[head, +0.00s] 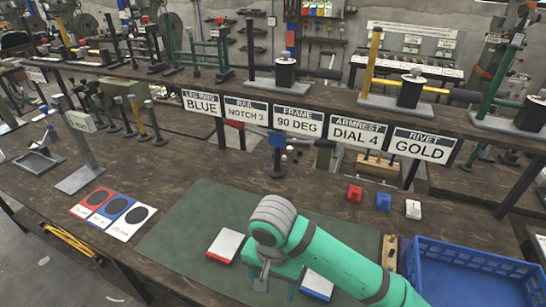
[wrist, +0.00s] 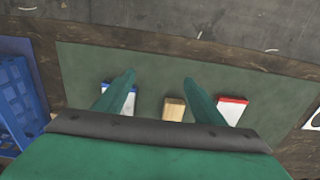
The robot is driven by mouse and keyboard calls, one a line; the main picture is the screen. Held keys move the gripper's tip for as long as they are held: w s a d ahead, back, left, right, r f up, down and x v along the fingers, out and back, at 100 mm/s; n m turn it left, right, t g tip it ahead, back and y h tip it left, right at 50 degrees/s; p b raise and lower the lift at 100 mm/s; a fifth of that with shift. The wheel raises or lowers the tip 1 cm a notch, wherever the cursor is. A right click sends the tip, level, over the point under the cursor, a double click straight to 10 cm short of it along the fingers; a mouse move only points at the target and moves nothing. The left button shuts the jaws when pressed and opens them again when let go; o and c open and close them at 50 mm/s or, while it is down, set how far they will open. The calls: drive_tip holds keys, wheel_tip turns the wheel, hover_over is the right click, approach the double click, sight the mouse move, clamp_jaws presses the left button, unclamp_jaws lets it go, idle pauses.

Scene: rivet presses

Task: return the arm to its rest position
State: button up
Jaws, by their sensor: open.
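My green arm reaches in from the lower right of the head view, bent at a grey joint over the green mat (head: 185,235). My gripper (head: 269,282) points down above the mat. In the wrist view my gripper (wrist: 158,77) shows two green fingers spread apart, with nothing between the tips. Beneath it on the mat lie a white block with blue edges (wrist: 130,103), a wooden block (wrist: 174,109) and a white block with red edges (wrist: 232,110). The blue-edged block is partly behind a finger. The wooden block is hidden in the head view.
A blue crate (head: 470,272) stands right of the mat. Small red (head: 354,193), blue (head: 383,202) and white (head: 413,209) pieces sit behind it. Label signs (head: 297,121) and presses line the back. Colour cards (head: 120,215) lie left of the mat.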

drive_tip(key=w+a+r+t+y, duration=0.3)
drive_tip(key=a+y, duration=0.1)
drive_tip(key=a, duration=0.5)
drive_tip(key=w+a+r+t+y, duration=0.25)
drive_tip(key=a+y, duration=0.25)
drive_tip(key=a, duration=0.4)
drive_tip(key=w+a+r+t+y, duration=0.2)
drive_tip(key=a+r+t+y, duration=0.2)
drive_tip(key=a, duration=0.4)
drive_tip(key=s+d+f+m+t+h, duration=0.6)
drive_tip(key=s+d+f+h, duration=0.55)
drive_tip(key=f, duration=0.55)
drive_tip(key=s+d+n, duration=0.5)
drive_tip(key=s+d, duration=0.2)
drive_tip(key=s, duration=0.3)
drive_tip(key=s+d+f+n+h, duration=0.1)
drive_tip(key=s+d+n, duration=0.4)
drive_tip(key=s, duration=0.5)
drive_tip(key=shift+s+d+f+n, duration=0.3)
drive_tip(key=shift+s+d, duration=0.05)
drive_tip(key=shift+d, duration=0.9)
